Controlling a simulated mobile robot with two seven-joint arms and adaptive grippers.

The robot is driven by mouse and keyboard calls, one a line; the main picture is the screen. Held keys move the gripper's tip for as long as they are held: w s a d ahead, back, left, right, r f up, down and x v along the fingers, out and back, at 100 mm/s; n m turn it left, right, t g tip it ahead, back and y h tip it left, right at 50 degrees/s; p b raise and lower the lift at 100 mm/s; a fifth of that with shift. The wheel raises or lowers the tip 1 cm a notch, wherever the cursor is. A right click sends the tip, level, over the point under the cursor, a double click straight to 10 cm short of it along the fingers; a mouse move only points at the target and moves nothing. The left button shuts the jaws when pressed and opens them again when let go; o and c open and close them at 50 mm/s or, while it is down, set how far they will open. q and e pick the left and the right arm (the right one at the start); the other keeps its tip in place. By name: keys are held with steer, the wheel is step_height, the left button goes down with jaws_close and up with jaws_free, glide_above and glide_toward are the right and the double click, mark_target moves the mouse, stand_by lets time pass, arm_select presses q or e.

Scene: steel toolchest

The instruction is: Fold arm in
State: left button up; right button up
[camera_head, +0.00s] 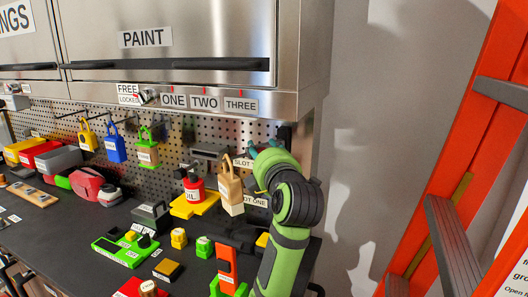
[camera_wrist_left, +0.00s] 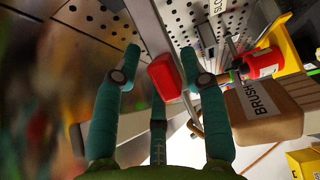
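My left arm (camera_head: 296,205), green with dark joints, rises from the bottom of the head view and bends toward the pegboard. My left gripper (camera_head: 263,148) is at the board's right end, just right of and above a tan padlock (camera_head: 230,193). In the left wrist view the teal fingers of the left gripper (camera_wrist_left: 165,56) are spread apart, with nothing held between them. A red block (camera_wrist_left: 166,77) shows beyond the fingers. A tan body labelled BRUSH (camera_wrist_left: 268,112) is right of the fingers, close to one. My right gripper is in neither view.
A black worktop (camera_head: 60,232) carries a red can (camera_head: 194,188), a green device (camera_head: 125,248) and several small blocks. Coloured padlocks hang on the pegboard (camera_head: 185,125). A steel cabinet (camera_head: 210,45) overhangs it. An orange ladder (camera_head: 460,150) stands at right, with bare wall between.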

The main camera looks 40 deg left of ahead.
arm_select(q)
steer(key=shift+w+a+f, duration=0.1)
steer(key=v, duration=1.2)
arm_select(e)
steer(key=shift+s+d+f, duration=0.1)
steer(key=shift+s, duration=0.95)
